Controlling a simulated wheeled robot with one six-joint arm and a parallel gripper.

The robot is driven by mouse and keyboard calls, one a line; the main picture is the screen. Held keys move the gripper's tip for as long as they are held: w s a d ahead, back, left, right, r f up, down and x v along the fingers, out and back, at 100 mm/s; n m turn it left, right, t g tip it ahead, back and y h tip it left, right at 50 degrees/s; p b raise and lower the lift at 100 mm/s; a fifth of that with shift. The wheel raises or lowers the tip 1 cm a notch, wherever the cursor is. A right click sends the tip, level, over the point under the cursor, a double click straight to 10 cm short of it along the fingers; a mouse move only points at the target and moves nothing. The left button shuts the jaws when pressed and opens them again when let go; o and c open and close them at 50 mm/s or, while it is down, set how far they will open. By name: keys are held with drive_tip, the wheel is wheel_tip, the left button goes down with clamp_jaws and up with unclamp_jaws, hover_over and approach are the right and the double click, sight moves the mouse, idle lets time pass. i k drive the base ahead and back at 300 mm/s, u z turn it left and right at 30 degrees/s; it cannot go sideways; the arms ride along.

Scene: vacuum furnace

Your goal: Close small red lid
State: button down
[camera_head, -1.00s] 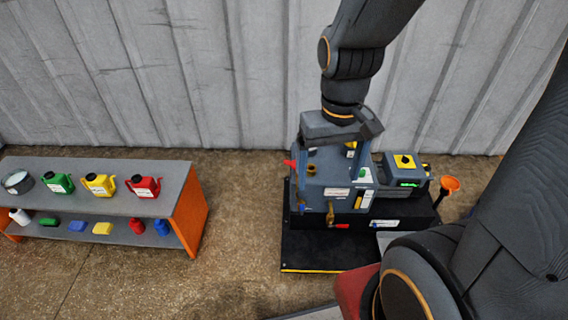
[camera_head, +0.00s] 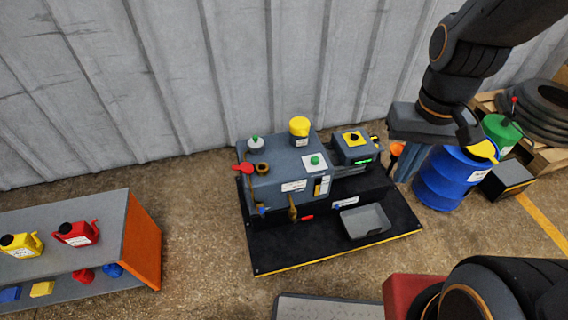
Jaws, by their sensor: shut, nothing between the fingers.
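The small red lid (camera_head: 243,168) shows at the left end of the top of the grey-blue machine (camera_head: 285,185). It sticks out to the left, beside a round brass-coloured opening (camera_head: 263,169) that looks uncovered. My gripper (camera_head: 408,162) is to the right of the machine, well apart from the lid. It is shut and empty, and its fingertips are partly hidden by its own body.
A yellow cap (camera_head: 299,126) and a green-and-white cap (camera_head: 255,144) stand on the machine top near the lid. A blue drum (camera_head: 446,178) stands to the right. An orange-sided shelf (camera_head: 142,245) with cans is at the left. Floor is clear between shelf and machine.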

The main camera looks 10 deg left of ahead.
sight(246, 168)
drive_tip(key=z, duration=0.75)
drive_tip(key=k, duration=1.05)
drive_tip(key=u, duration=2)
